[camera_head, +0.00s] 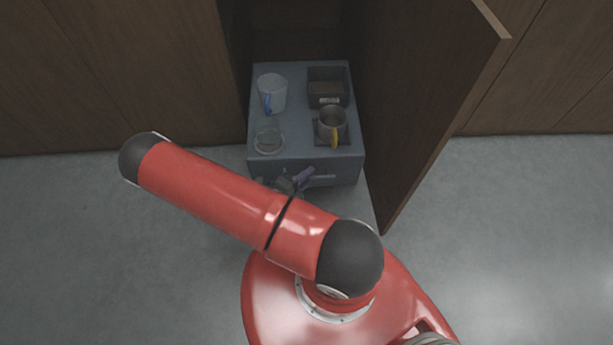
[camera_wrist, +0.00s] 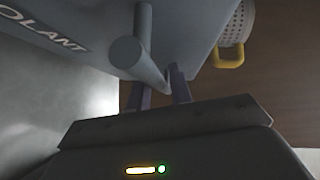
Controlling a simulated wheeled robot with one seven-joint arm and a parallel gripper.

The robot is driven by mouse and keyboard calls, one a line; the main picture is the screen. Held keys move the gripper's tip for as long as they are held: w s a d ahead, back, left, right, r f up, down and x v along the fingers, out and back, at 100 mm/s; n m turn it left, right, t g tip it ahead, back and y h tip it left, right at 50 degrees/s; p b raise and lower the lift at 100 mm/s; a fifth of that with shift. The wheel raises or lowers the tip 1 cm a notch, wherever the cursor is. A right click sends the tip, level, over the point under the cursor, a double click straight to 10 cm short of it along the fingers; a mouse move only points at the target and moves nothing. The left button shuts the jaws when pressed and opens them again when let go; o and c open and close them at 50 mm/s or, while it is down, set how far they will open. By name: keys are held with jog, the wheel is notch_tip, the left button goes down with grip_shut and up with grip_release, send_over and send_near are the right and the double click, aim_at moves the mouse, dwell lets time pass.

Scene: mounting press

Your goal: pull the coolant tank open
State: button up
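The coolant tank (camera_head: 300,100) is a blue-grey box in the open cabinet bay, its front face towards me. In the wrist view its face (camera_wrist: 195,25) and part of its lettering, "OLANT", show close up. A round grey bar handle (camera_wrist: 140,55) stands out from that face. My gripper (camera_wrist: 160,85) is at the handle, with one finger on either side of the bar. The frames do not show whether the fingers press on it. In the head view my gripper (camera_head: 292,181) is at the tank's front, partly hidden by my arm.
A white cup (camera_head: 272,92) with a blue handle, a clear glass dish (camera_head: 269,140), a dark box (camera_head: 328,88) and a metal mug (camera_head: 331,123) with a yellow handle stand on the tank. The cabinet door (camera_head: 424,90) is open at right. The floor at left is clear.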

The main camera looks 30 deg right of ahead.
jog(key=v, duration=0.7)
jog(key=shift+a, duration=0.35)
jog(key=shift+s+r, duration=0.1)
jog(key=s+a+r+n+y, duration=0.2)
jog(key=r+n+y, duration=0.3)
jog(key=r+n, duration=0.5)
jog(key=s+a+r+n+t+y+p, duration=0.1)
jog(key=r+n+y, duration=0.4)
jog(key=r+n, duration=0.6)
jog(key=s+a+r+n+t+y+p, duration=0.1)
jog(key=s+r+n+y, duration=0.3)
jog(key=r+n, duration=0.6)
notch_tip(320, 180, up, 12)
jog(key=shift+a+f+n+y, duration=0.1)
jog(key=shift+a+n+y, duration=0.3)
jog(key=shift+a+y, duration=0.55)
jog(key=shift+d, duration=0.15)
